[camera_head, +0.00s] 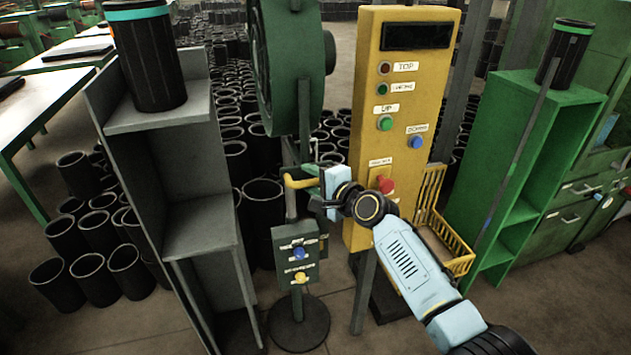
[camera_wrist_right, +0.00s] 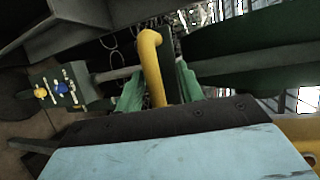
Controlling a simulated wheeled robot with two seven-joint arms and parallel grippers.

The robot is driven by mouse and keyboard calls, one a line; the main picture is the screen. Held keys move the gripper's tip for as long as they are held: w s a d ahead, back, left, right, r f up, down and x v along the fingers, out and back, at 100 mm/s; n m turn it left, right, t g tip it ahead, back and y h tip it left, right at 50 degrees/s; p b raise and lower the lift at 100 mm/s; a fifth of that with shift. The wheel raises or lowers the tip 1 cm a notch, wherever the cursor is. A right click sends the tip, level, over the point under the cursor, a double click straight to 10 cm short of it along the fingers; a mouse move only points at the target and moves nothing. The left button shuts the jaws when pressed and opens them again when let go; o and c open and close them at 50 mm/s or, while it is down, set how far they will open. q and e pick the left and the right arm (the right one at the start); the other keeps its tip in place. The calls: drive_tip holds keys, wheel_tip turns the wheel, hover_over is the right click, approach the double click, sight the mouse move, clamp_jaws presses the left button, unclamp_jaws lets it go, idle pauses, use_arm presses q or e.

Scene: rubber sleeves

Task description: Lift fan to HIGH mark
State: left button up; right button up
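The dark green fan (camera_head: 290,70) shows at the top centre of the head view, cut off by the top edge. Below it is a thin grey post with a yellow handle (camera_head: 300,181), on a round dark base. My right gripper (camera_head: 318,184) is at this handle. In the right wrist view the yellow handle (camera_wrist_right: 154,62) lies between my two green fingers (camera_wrist_right: 160,88); whether they press on it I cannot tell. A green box (camera_head: 297,255) with a blue and a yellow button is on the post. No HIGH mark is readable. My left gripper is not in view.
A yellow control panel (camera_head: 403,120) with several buttons stands right of the fan, with a yellow wire basket (camera_head: 445,240) beside it. A grey shelf (camera_head: 200,225) stands left, a green shelf (camera_head: 520,180) right. Many black sleeves (camera_head: 125,270) stand on the floor.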

drive_tip(key=shift+s+d, duration=0.3)
drive_tip(key=shift+s, duration=0.05)
drive_tip(key=p+v, duration=0.1)
drive_tip(key=v, duration=1.1)
drive_tip(key=shift+s+d+r, duration=0.15)
drive_tip(key=shift+s, duration=0.05)
